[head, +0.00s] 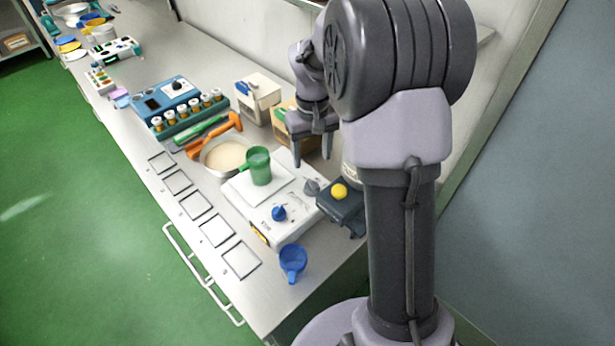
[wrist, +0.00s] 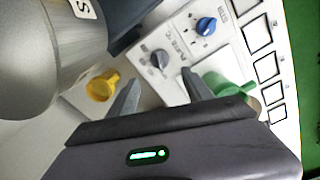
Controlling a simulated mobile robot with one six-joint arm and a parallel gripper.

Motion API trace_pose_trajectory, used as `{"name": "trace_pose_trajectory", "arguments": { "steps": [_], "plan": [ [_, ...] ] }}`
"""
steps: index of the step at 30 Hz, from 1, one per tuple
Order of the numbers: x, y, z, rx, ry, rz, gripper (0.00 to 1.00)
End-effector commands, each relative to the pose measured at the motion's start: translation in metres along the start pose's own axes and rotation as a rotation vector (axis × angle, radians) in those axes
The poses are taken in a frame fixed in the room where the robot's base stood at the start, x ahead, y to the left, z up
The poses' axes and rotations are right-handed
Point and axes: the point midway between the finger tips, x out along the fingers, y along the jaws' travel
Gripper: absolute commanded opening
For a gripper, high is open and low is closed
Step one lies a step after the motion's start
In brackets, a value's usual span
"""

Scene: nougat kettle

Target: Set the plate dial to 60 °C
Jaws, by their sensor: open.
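The white hot plate (head: 262,223) stands at the near end of the bench. Its front panel carries a blue knob (head: 279,213) and a grey knob (head: 311,186); both also show in the wrist view, blue (wrist: 205,26) and grey (wrist: 159,59). A green jug (head: 257,165) stands on the plate's top. My gripper (head: 312,160) is open and empty above the plate. In the wrist view, the grey knob lies just beyond the gap between my fingertips (wrist: 158,82).
A large metal cylinder (wrist: 40,55) and a yellow object (wrist: 103,87) are close left of my fingers. A pan (head: 224,157) stands behind the plate.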

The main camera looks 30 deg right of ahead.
Motion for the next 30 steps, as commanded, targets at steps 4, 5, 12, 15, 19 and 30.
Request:
{"name": "trace_pose_trajectory", "arguments": {
  "steps": [4,5,12,15,19,30],
  "plan": [
    [0.05,0.0,0.001,0.0,-0.003,-0.001,0.59],
    [0.058,-0.001,0.001,0.001,-0.003,-0.001,0.59],
    [0.099,-0.001,0.0,0.002,0.0,-0.001,0.59],
    [0.104,-0.001,0.0,0.002,0.002,-0.001,0.59],
    [0.104,-0.001,0.0,0.002,0.002,-0.001,0.59],
    [0.104,-0.001,0.0,0.002,0.002,0.0,0.08]
  ]
}}
